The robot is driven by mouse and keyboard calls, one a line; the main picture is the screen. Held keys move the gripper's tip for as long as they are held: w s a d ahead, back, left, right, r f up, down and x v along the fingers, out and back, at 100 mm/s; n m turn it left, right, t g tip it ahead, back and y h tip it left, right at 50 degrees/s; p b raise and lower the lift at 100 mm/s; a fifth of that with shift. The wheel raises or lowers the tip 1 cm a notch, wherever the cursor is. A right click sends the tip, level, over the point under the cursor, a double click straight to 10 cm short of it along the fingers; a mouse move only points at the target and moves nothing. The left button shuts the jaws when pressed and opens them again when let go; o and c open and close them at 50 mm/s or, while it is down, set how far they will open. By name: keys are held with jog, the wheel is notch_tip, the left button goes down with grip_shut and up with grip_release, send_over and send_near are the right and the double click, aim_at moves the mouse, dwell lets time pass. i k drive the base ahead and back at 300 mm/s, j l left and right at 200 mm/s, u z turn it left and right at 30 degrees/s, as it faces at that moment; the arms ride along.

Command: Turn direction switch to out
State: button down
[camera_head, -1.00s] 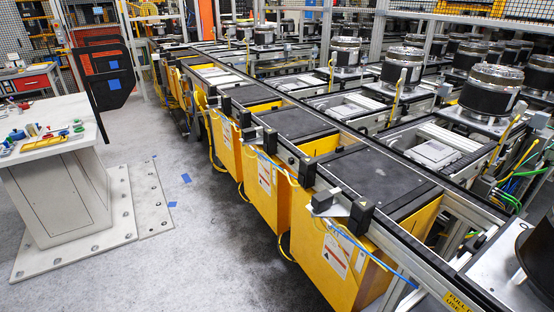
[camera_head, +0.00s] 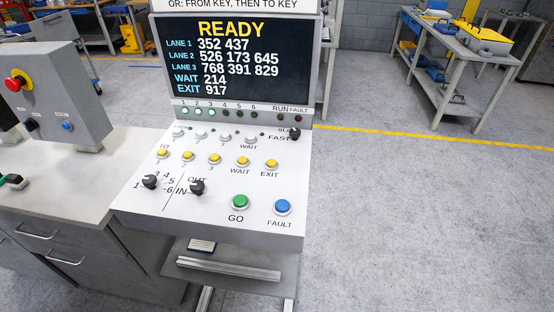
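The direction switch (camera_head: 197,187) is a black rotary knob on the sloped white control panel (camera_head: 255,221), between the labels OUT above it and IN at its left. Its exact pointing is too small to tell. A second black knob (camera_head: 149,181) with numbers 1 to 6 around it sits to its left. The green GO button (camera_head: 240,202) and blue FAULT button (camera_head: 283,207) are to its right. The screen (camera_head: 238,58) above reads READY, with lane, WAIT and EXIT numbers. My gripper is not in view.
A grey box with a red emergency button (camera_head: 18,81) stands on the white counter (camera_head: 60,188) at left. A workbench (camera_head: 452,52) with blue and yellow items is at the back right. The grey floor right of the panel is clear.

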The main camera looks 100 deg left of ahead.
aim_at(196, 186)
jog(key=u, duration=2.8)
